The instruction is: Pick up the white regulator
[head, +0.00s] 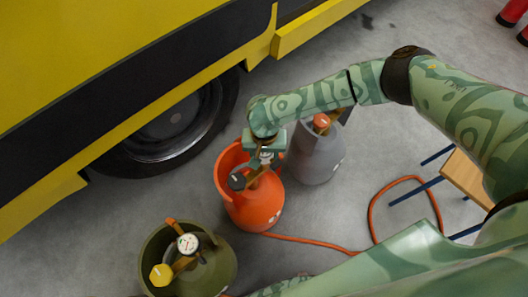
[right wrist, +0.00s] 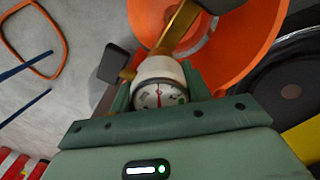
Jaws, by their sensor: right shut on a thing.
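The white regulator (right wrist: 160,72) shows in the right wrist view, with a round dial gauge (right wrist: 159,96) facing the camera and a black knob (right wrist: 115,63) at its left. It meets a brass valve (right wrist: 181,24) on the orange cylinder (head: 256,208); I cannot tell if they are fastened. My right gripper (head: 266,158) is over the orange cylinder's top. Its fingers (right wrist: 158,84) are shut on the regulator, one on each side. In the head view the gripper mostly hides the regulator, but the black knob (head: 237,181) shows. My left gripper is not in view.
A grey cylinder (head: 316,160) stands close behind at the right, an olive one (head: 212,272) at the front left. An orange hose (head: 371,215) runs over the floor toward a wooden stool (head: 468,178). A yellow vehicle (head: 95,50) with a black wheel (head: 172,125) fills the left.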

